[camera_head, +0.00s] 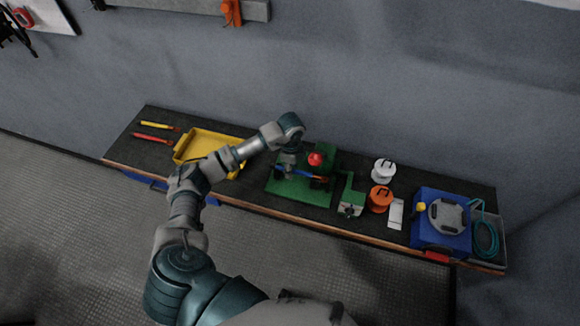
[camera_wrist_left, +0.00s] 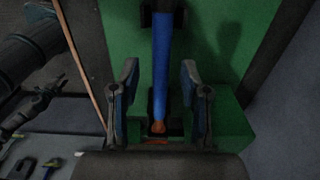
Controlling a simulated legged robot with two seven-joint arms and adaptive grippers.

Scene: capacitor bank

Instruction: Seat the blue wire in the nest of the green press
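The green press (camera_head: 300,194) stands at the middle of the bench, with a red knob (camera_head: 315,159) on top. The blue wire (camera_head: 312,177) lies across it. In the left wrist view, the blue wire (camera_wrist_left: 161,65) runs from a dark block at the top to a copper-coloured tip at a dark slot in the green press (camera_wrist_left: 215,45). I cannot tell how deep it sits. My left gripper (camera_wrist_left: 160,75) is open, one finger on each side of the wire, with gaps between. It also shows over the press in the head view (camera_head: 286,165). My right gripper is not in view.
A yellow tray (camera_head: 207,137) lies left of the press, with two thin tools beyond it. A small green device (camera_head: 350,196), white spool (camera_head: 383,171), orange spool (camera_head: 380,198) and blue box (camera_head: 440,238) stand to the right. A wall runs behind.

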